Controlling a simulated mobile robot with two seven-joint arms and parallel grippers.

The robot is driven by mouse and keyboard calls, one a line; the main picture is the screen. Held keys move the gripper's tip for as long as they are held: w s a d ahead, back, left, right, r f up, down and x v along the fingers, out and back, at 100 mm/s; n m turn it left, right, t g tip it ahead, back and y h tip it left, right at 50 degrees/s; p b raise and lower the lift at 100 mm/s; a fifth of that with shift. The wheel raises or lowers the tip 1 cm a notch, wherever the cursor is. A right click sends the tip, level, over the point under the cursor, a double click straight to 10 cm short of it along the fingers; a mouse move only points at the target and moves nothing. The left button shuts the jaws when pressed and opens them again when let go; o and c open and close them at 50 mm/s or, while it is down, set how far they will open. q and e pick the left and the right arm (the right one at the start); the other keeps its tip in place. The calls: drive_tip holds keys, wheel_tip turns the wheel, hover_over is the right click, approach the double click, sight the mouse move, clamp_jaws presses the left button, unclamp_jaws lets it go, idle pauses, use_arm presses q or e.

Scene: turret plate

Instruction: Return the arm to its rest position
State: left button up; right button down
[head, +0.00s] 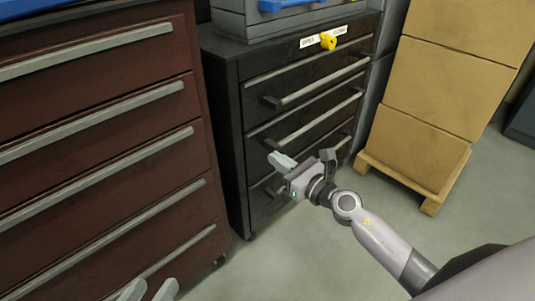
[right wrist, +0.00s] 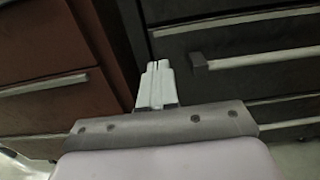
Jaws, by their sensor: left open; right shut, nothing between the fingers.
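My right arm (head: 380,237) reaches in from the lower right of the head view. Its gripper (head: 280,161) is shut and empty, in front of the black drawer cabinet's lower drawers. In the right wrist view the right gripper's fingers (right wrist: 157,68) are together with nothing between them. In the head view my left gripper (head: 150,291) shows only as two fingertips at the bottom edge, apart and empty, in front of the brown drawer cabinet.
The black cabinet (head: 228,95) has long bar handles and a yellow knob (head: 328,41) between two white labels. The brown cabinet (head: 95,150) stands left. Cardboard boxes (head: 425,90) sit on a wooden pallet (head: 430,207) at right. Grey floor (head: 270,270) is clear in front.

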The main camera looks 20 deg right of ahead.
use_arm(q)
drive_tip(key=shift+w+a+r+t, duration=0.1)
drive_tip(key=shift+w+r+t, duration=0.15)
drive_tip(key=shift+w+t, duration=0.05)
use_arm(e)
drive_tip(key=v, duration=0.6)
